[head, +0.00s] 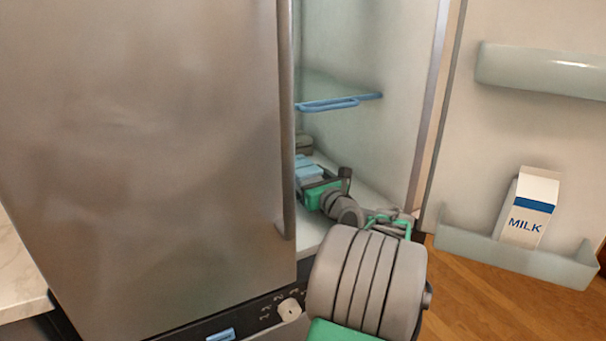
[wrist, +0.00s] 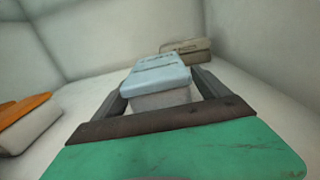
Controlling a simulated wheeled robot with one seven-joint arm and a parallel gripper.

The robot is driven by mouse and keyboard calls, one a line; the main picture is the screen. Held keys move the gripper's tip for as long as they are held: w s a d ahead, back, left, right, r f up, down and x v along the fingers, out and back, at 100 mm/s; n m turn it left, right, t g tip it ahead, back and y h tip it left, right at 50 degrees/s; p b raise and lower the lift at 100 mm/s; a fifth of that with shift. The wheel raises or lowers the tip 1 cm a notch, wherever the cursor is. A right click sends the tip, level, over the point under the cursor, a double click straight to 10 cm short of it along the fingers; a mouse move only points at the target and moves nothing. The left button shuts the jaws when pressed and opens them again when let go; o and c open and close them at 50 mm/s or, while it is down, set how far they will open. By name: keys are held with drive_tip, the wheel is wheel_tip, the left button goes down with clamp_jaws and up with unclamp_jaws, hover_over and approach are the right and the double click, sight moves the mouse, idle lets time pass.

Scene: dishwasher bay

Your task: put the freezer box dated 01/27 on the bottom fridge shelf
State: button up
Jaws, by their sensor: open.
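A box with a light blue lid and pale body (wrist: 158,78) sits on the white floor of the fridge compartment. It also shows in the head view (head: 307,169), partly behind my gripper. My gripper (wrist: 162,92) is open, with one finger on each side of this box; I cannot tell whether they touch it. In the head view my gripper (head: 322,186) reaches low into the fridge. A box with a grey-tan lid (wrist: 187,50) stands behind the blue one. An orange-lidded box (wrist: 25,122) stands at the left. No date is readable on any box.
A glass shelf with a blue front edge (head: 340,102) lies above my gripper. A large steel door (head: 140,150) closes off the left. The open fridge door at right holds a milk carton (head: 528,210) in its lower bin (head: 470,247).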

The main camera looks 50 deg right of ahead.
drive_tip(key=p+v, duration=0.1)
drive_tip(key=v, duration=0.8)
drive_tip(key=shift+s+r+p, duration=0.2)
drive_tip(key=shift+s+p, duration=0.15)
drive_tip(key=shift+s, duration=0.05)
drive_tip(key=shift+s+a+f, duration=0.1)
drive_tip(key=shift+s+a, duration=0.15)
drive_tip(key=shift+s, duration=0.1)
